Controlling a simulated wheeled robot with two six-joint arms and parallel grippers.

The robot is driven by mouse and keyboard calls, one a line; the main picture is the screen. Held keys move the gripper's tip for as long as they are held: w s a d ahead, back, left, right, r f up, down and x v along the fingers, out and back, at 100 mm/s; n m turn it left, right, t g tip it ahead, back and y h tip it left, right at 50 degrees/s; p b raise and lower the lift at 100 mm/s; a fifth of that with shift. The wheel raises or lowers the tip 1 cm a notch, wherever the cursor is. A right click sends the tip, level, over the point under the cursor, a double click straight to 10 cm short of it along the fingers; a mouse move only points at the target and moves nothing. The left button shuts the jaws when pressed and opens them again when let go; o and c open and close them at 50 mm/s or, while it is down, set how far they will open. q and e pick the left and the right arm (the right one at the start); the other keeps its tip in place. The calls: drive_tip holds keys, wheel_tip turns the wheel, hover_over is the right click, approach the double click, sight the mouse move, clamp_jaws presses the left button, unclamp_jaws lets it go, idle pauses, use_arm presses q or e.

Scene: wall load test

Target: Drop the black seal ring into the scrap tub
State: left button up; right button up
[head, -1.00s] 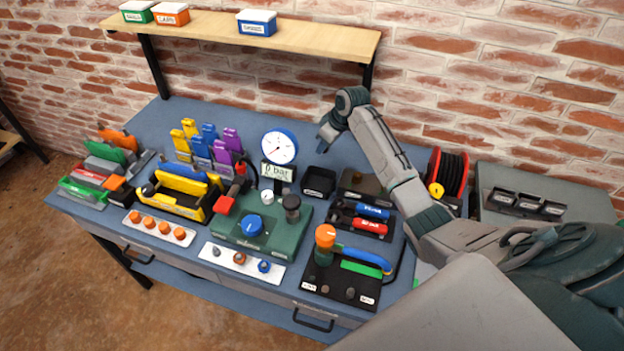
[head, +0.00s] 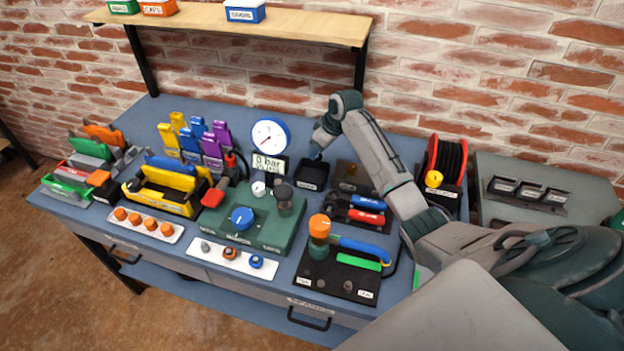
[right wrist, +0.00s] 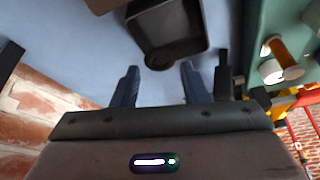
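The scrap tub is a small black open box (head: 311,175) at the back middle of the bench, with a label on its front too small to read. It also shows in the right wrist view (right wrist: 172,22). My right gripper (head: 316,153) is just above and behind it. In the right wrist view its two fingers are spread apart (right wrist: 160,72). A dark round piece, likely the black seal ring (right wrist: 158,59), shows between the fingertips and over the tub's near corner. It touches neither finger; I cannot tell whether it lies in the tub. My left gripper is not in view.
A round dial (head: 270,135) stands close by on the left. A red cable reel (head: 446,160) is farther right.

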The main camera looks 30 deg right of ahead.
drive_tip(key=shift+o, duration=1.3)
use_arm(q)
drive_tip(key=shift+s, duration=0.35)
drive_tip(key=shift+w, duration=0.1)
use_arm(e)
drive_tip(key=shift+r, duration=0.15)
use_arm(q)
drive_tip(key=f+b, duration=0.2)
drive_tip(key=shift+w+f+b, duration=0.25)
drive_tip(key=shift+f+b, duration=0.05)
use_arm(e)
drive_tip(key=v, duration=1)
drive_tip(key=shift+s+r, duration=0.2)
drive_tip(key=shift+s, duration=0.05)
drive_tip(key=shift+d, duration=0.1)
